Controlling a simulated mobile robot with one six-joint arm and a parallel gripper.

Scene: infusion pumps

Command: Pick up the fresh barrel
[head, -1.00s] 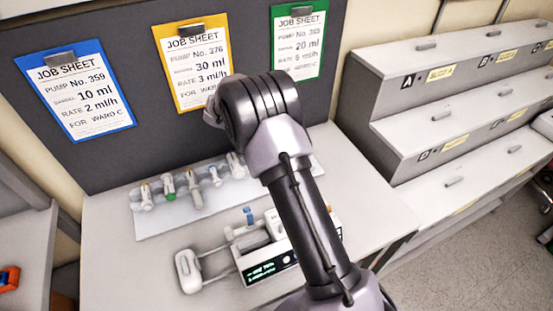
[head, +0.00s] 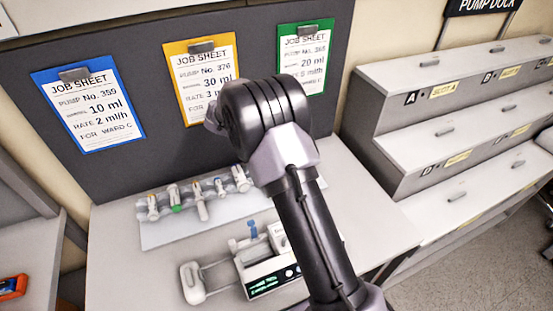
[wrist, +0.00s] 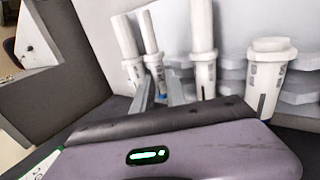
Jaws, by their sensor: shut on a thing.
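Several white syringe barrels stand in a row on a pale rack (head: 160,236) on the bench; one has a green tip (head: 175,198). In the wrist view, a slim white barrel (wrist: 152,45) with a blue part low down stands between the fingers of my gripper (wrist: 160,95). The gripper is shut on it. Another slim barrel (wrist: 125,40) is just left of it. A thicker barrel (wrist: 203,50) and a short wide barrel (wrist: 268,85) stand to the right. In the head view my arm hides the gripper.
A pump with a lit green display (head: 272,284) lies in front of the rack, partly behind my arm. Blue (head: 88,110), yellow (head: 200,70) and green (head: 305,60) job sheets hang on the dark board. Stepped dock shelves (head: 450,130) stand right.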

